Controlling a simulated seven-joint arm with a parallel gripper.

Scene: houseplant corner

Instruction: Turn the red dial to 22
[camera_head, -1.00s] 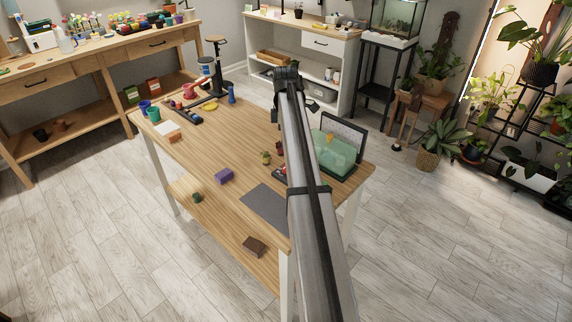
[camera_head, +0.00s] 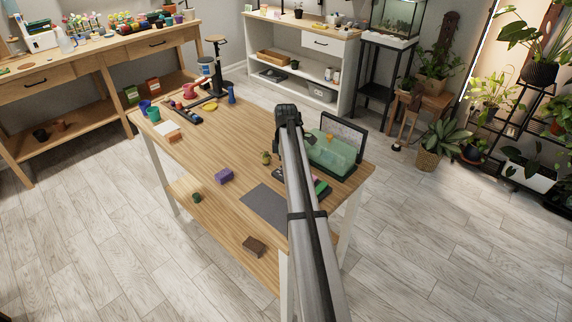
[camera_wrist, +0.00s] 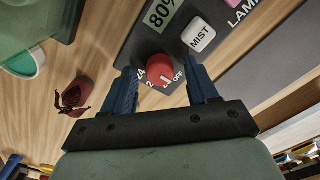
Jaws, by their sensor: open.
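The red dial (camera_wrist: 160,68) sits on a dark control panel (camera_wrist: 142,40) in the wrist view. The panel also has a display reading 80%, a white MIST button (camera_wrist: 199,36) and a LAMP label. My gripper (camera_wrist: 162,82) is open, with one blue finger on each side of the dial; I cannot tell whether they touch it. In the head view my arm hides the gripper and dial.
A green translucent box (camera_head: 330,153) with a raised dark lid stands beside my arm on the wooden table. The table's middle is mostly clear.

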